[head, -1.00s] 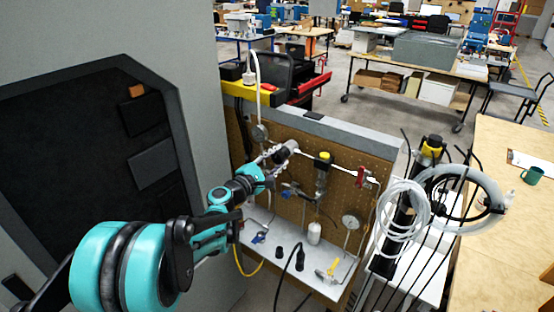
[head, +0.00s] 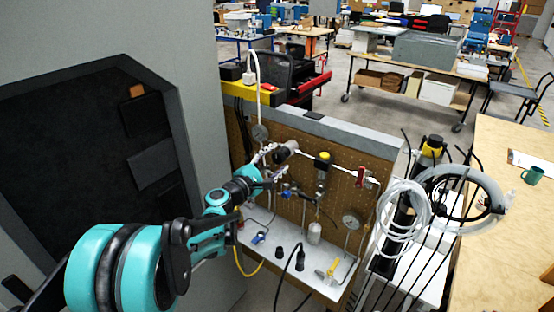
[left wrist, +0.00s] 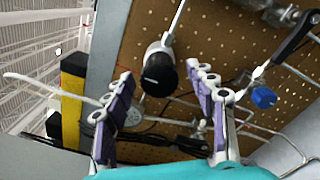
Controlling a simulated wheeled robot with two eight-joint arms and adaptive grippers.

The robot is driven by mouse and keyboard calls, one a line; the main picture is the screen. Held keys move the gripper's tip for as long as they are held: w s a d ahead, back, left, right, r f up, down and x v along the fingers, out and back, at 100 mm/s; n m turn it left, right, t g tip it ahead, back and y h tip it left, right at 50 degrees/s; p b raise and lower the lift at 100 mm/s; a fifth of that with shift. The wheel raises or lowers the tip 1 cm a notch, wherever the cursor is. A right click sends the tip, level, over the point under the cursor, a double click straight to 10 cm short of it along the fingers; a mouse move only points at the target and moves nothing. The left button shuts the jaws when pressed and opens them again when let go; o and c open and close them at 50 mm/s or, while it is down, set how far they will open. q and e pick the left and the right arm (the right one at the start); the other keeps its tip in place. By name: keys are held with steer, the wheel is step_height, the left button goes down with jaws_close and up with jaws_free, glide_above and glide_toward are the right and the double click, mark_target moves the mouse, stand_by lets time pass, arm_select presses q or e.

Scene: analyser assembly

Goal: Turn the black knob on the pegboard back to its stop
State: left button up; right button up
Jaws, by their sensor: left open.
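The black knob (left wrist: 158,76) shows in the left wrist view as a dark round cap at the end of a light fitting on the pegboard (left wrist: 225,28). My left gripper (left wrist: 158,72) is open, one purple-padded finger on each side of the knob in the picture. Neither finger visibly touches it; the depth between them is hard to judge. In the head view the left gripper (head: 266,160) is close to the knob. My right gripper is out of view.
A yellow-topped regulator (head: 323,160), a red-handled valve (head: 363,178) and a gauge (head: 351,220) are on the board right of the knob. A blue valve handle (left wrist: 264,97) is close by. A white shelf (head: 283,262) with loose parts lies below.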

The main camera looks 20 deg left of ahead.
arm_select(q)
steer(key=v, duration=1.1)
steer(key=shift+s, duration=0.15)
steer(key=s+d+f+m+g+b, duration=0.1)
steer(key=s+d+f+m+g, duration=0.65)
steer(key=s+d+m, duration=0.4)
steer(key=s+a+f+m+g+y, duration=0.1)
steer(key=s+a+f+m+y, duration=0.1)
steer(key=s, duration=0.4)
steer(key=s+a+f+m+g+y, duration=0.1)
steer(key=s+a+f+m+y, duration=0.1)
steer(key=s+f+m+y, duration=0.2)
steer(key=s+m+b, duration=0.1)
steer(key=s+m, duration=0.2)
steer(key=shift+f, duration=0.2)
